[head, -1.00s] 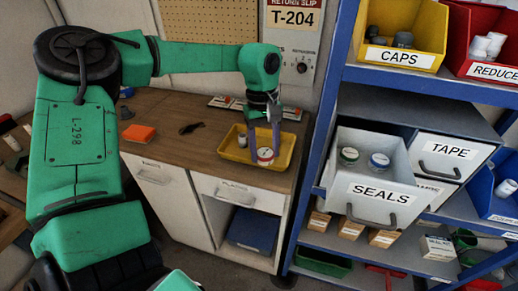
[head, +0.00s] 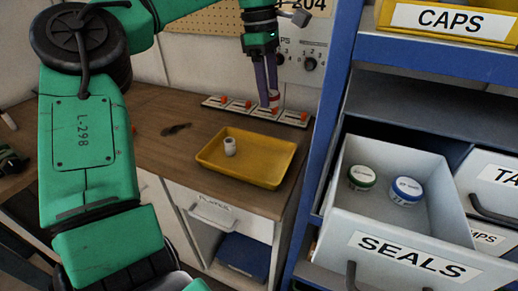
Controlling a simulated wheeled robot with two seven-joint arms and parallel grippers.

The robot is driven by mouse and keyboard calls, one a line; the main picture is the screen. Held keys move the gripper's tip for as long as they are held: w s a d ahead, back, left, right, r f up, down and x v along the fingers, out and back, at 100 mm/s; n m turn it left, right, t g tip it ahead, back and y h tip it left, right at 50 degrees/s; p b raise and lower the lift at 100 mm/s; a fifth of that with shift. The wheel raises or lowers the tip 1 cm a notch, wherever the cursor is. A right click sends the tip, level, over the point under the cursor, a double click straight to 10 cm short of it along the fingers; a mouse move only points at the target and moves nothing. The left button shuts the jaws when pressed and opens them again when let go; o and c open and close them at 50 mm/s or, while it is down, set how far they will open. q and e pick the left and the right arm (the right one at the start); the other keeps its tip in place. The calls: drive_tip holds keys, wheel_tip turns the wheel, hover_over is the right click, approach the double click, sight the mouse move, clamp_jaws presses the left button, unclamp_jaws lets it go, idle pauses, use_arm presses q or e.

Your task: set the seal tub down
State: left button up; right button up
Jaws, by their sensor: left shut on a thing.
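My left gripper (head: 267,98) points down at the back of the wooden counter, with its dark fingers shut on a small white tub with red on it (head: 275,99). The fingers partly hide the tub. The tub is at the row of pale plates with orange-red parts (head: 240,106) along the counter's back; I cannot tell whether it touches them. A yellow tray (head: 275,179) lies in front, holding a small white cylinder (head: 230,147). The open SEALS drawer (head: 420,256) at right holds a green-ringed tub (head: 362,177) and a blue-ringed tub (head: 406,190).
The blue rack post (head: 339,90) stands right of the counter. A yellow CAPS bin (head: 450,22) is above the drawer. A panel with knobs (head: 305,62) is behind the gripper. A dark flat item (head: 176,129) lies on the mostly clear left counter (head: 150,105).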

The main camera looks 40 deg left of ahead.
sight(268, 165)
use_arm(q)
wheel_tip(268, 165, down, 19)
drive_tip(key=shift+d+f, duration=0.1)
drive_tip(key=shift+f, duration=0.1)
drive_tip(key=o, duration=1.3)
drive_tip(key=r, duration=0.4)
drive_tip(key=a+r, duration=0.1)
drive_tip(key=r, duration=0.7)
drive_tip(key=shift+s+a+r, duration=0.15)
drive_tip(key=shift+s+a, duration=0.2)
drive_tip(key=shift+a, duration=0.05)
